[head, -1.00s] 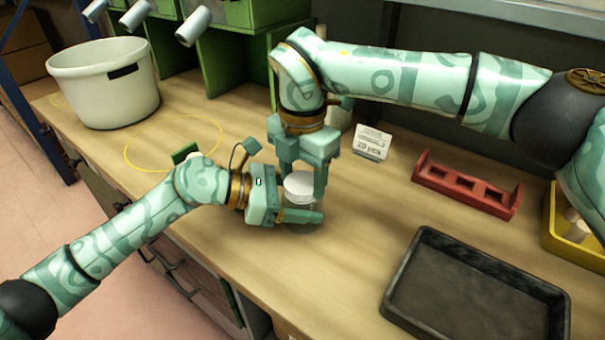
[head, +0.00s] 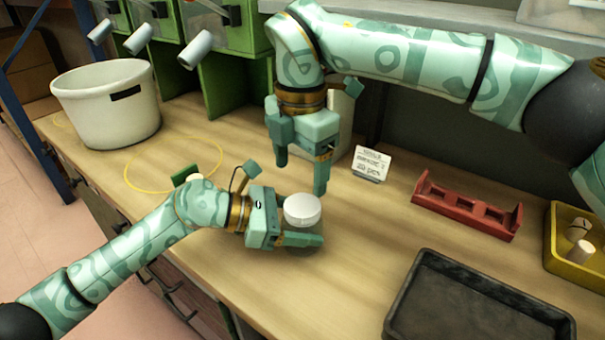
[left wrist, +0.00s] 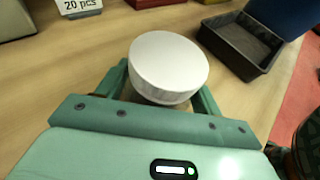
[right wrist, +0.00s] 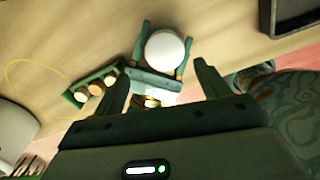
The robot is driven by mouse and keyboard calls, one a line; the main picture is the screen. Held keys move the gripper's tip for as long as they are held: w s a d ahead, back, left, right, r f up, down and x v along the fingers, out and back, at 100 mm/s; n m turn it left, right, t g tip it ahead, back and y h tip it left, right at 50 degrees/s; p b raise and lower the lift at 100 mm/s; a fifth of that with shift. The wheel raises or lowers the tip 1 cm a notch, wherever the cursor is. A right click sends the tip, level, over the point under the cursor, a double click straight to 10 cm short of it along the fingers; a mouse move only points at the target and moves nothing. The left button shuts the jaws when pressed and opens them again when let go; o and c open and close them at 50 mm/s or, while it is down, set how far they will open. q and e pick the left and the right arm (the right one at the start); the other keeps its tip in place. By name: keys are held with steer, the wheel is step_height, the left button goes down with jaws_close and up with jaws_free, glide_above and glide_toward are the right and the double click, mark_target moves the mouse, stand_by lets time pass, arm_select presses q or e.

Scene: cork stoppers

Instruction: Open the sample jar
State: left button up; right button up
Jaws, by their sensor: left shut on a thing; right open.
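The sample jar has a broad white lid (head: 302,209), which sits on top of it and hides most of its body. My left gripper (head: 298,238) is shut on the jar below the lid, at the bench's front part. In the left wrist view the lid (left wrist: 168,65) stands between the fingers, with a little of the body showing under its rim. My right gripper (head: 300,172) is open and empty, pointing down above the lid and a little behind it. In the right wrist view the lid (right wrist: 165,50) lies beyond the open fingers, apart from them.
A green rack with several corks (right wrist: 95,87) stands beside my left gripper. A white bucket (head: 105,110) and yellow ring (head: 215,143) are at left. A card (head: 371,163), red rack (head: 465,208), dark tray (head: 400,309) and yellow bin with corks (head: 562,266) are at right.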

mark_target(303, 205)
steer(key=m, duration=0.2)
steer(key=r+m, duration=0.1)
steer(key=m, duration=0.1)
steer(key=shift+s+d+r, duration=0.1)
steer(key=shift+r, duration=0.05)
steer(key=shift+d+m, duration=0.1)
steer(key=shift+m, duration=1)
step_height(303, 205, down, 8)
steer(key=shift+r, duration=0.1)
steer(key=c, duration=1)
